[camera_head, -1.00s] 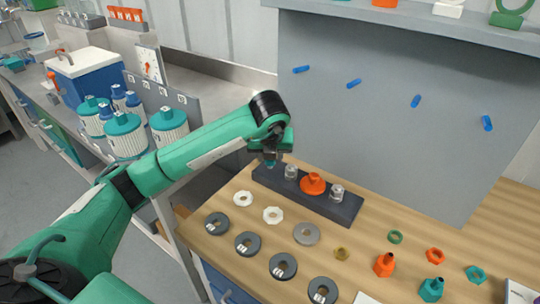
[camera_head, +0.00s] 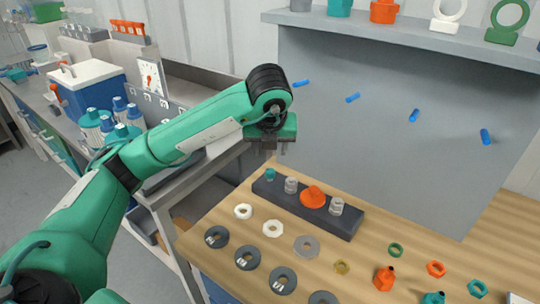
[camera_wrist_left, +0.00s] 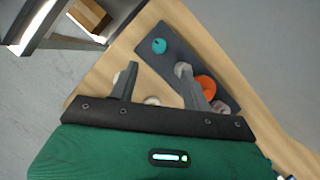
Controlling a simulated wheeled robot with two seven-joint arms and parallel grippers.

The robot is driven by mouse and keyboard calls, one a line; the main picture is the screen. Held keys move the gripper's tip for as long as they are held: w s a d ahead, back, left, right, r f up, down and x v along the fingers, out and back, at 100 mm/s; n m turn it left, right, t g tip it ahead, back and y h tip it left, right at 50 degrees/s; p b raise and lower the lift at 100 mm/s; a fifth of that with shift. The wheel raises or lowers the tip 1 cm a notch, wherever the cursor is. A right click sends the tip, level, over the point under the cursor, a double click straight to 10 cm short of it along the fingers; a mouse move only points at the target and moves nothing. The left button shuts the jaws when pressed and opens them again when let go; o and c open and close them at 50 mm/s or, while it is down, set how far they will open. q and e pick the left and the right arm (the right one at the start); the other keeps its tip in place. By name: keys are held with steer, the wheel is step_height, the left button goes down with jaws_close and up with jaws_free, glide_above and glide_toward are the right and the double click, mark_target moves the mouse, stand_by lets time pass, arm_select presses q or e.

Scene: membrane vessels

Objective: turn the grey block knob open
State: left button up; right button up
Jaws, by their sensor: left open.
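The dark grey block (camera_head: 325,217) lies along the back of the wooden table. A small teal knob (camera_head: 270,174) sits at its left end; it also shows in the left wrist view (camera_wrist_left: 159,46). Two clear cylindrical fittings and an orange flanged part (camera_head: 313,197) stand along the rest of the block. My left gripper (camera_head: 281,150) is above the knob, apart from it. In the left wrist view my left gripper (camera_wrist_left: 158,78) is open and empty, with the knob beyond the fingertips, between their lines. The knob's turn angle is too small to read. My right gripper is not in view.
White and grey rings (camera_head: 283,280) lie in front of the block. Orange and teal fittings (camera_head: 385,278) stand at the right front. A grey panel (camera_head: 400,130) with blue pegs rises behind. A side bench with teal-capped vessels is at left.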

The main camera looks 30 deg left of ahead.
arm_select(q)
steer(key=shift+v, duration=1.4)
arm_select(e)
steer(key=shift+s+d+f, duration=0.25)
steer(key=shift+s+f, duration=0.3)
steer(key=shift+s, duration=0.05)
